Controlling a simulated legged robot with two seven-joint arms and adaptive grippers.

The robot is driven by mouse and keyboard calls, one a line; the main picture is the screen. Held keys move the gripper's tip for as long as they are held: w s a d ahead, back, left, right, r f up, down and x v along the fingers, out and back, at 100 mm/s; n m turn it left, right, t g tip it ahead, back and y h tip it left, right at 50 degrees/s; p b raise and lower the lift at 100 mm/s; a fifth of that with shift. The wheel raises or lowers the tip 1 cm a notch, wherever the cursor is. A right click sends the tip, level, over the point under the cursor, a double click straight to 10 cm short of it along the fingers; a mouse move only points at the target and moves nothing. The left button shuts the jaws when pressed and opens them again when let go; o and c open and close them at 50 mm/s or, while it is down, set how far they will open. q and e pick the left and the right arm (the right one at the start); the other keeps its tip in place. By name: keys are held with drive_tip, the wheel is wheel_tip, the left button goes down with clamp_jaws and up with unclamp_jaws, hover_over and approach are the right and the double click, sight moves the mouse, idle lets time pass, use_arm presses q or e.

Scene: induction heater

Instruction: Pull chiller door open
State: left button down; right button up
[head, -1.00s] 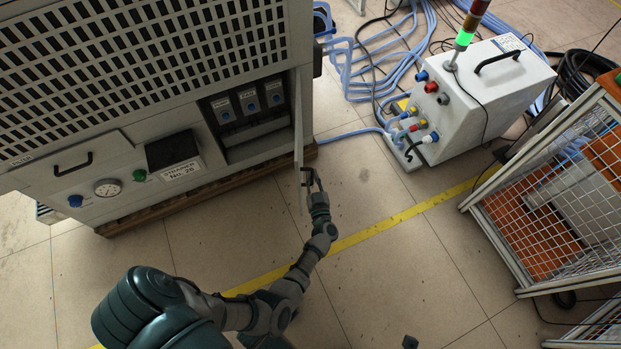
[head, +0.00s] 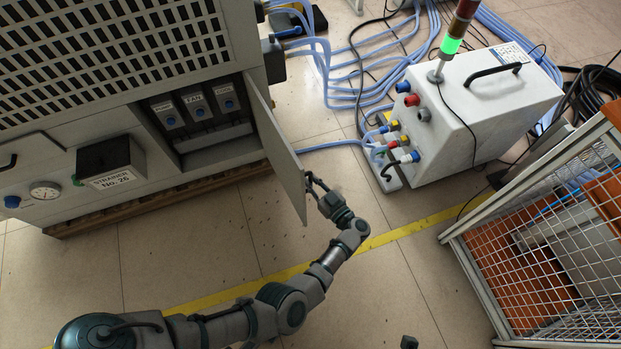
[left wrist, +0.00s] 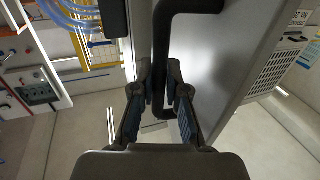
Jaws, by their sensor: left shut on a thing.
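The chiller door (head: 273,150) is a grey panel hinged at the right side of the chiller's open compartment. It stands swung outward, at an angle to the chiller front. My left gripper (head: 314,186) is at the outer face of the door, near its free edge. In the left wrist view my left gripper (left wrist: 160,103) is shut on the black door handle (left wrist: 160,60), with a finger on each side of the bar. The door's face (left wrist: 205,65) fills the middle right there.
The open compartment shows several switches labelled PUMP and FAN (head: 195,102). A white unit (head: 490,105) with a green-lit tower stands right of the door, with blue hoses (head: 345,75) behind. A mesh cage (head: 530,250) is at the right. Floor in front is clear.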

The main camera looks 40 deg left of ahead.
use_arm(q)
drive_tip(key=shift+a, duration=0.15)
drive_tip(key=shift+r, duration=0.1)
drive_tip(key=shift+a, duration=0.1)
drive_tip(key=c, duration=1.2)
unclamp_jaws()
drive_tip(key=shift+d, duration=0.25)
drive_tip(key=v, duration=0.7)
drive_tip(key=shift+f, duration=0.2)
